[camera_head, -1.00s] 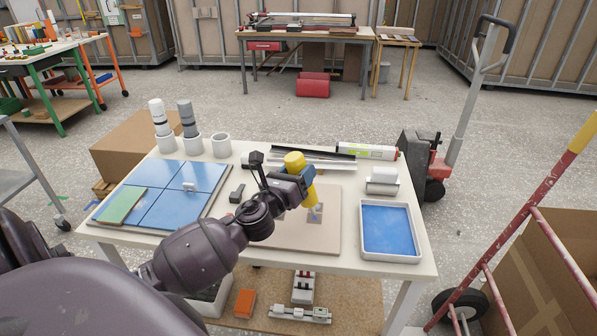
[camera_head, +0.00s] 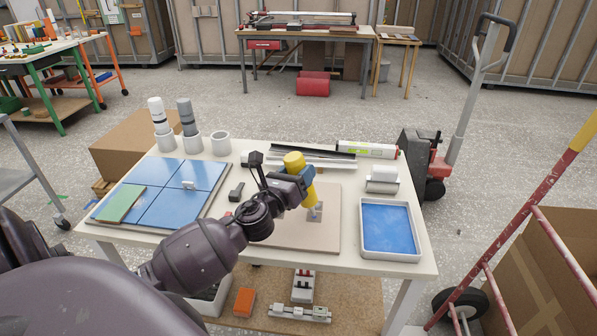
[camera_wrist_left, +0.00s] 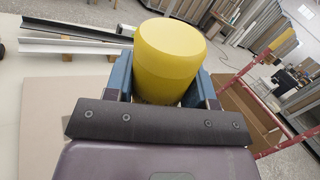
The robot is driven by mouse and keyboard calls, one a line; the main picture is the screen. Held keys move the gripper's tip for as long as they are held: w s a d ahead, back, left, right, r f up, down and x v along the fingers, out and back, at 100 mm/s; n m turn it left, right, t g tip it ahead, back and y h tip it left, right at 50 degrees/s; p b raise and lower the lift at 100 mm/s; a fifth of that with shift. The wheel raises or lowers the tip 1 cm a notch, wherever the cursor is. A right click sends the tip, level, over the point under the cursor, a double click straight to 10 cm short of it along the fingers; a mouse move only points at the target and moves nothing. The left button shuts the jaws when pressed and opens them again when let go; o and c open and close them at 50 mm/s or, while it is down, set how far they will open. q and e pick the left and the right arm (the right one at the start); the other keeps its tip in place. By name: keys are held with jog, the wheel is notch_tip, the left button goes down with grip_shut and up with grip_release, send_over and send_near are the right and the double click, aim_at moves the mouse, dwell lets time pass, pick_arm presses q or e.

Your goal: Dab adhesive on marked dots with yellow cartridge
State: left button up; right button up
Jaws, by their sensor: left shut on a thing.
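My left gripper (camera_head: 306,178) is shut on the yellow cartridge (camera_head: 294,161), which it holds upright with a slight tilt, tip down. The cartridge also shows in the left wrist view (camera_wrist_left: 170,55), between the two blue fingers. Its lower end is over the beige board (camera_head: 285,230) on the white table, at a small grey patch (camera_head: 314,214). I cannot tell whether the tip touches the board. The marked dots cannot be made out; the arm covers part of the board. My right gripper is not in view.
A blue tiled panel (camera_head: 185,178) with a green sponge-like block (camera_head: 121,205) lies at the left. A white tray with a blue bottom (camera_head: 388,257) is at the right. Cups (camera_head: 221,144), dark rails (camera_head: 305,154) and a white cartridge (camera_head: 368,150) stand or lie along the back.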

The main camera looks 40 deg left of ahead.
pick_arm(q)
jog(key=shift+f, duration=0.1)
jog(key=shift+f, duration=0.25)
dwell(0.6)
jog(key=shift+b, duration=0.3)
